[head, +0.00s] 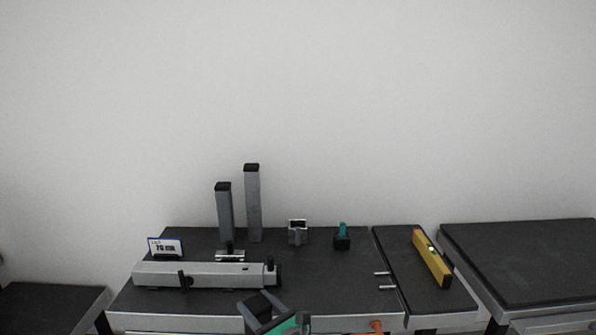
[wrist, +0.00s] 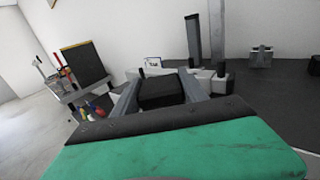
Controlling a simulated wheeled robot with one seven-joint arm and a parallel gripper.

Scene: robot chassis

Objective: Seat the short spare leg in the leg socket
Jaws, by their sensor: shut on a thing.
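My gripper (head: 272,311) is at the bottom of the head view, in front of the bench. In the wrist view its two grey fingers (wrist: 160,92) are shut on a black-ended block (wrist: 161,91), which looks like the capped end of the short spare leg. The rest of that piece is hidden. Two grey legs with black caps stand upright at the back: a shorter one (head: 225,213) and a taller one (head: 253,205). A small grey open-topped bracket (head: 298,229), possibly the leg socket, stands to their right, apart from my gripper.
A long grey beam (head: 205,275) lies across the bench front-left, near a small sign (head: 166,247). A teal-and-black item (head: 342,240) stands right of the bracket. A yellow level (head: 432,260) lies on the right-hand panel. The dark bench top (head: 335,280) is clear in the middle.

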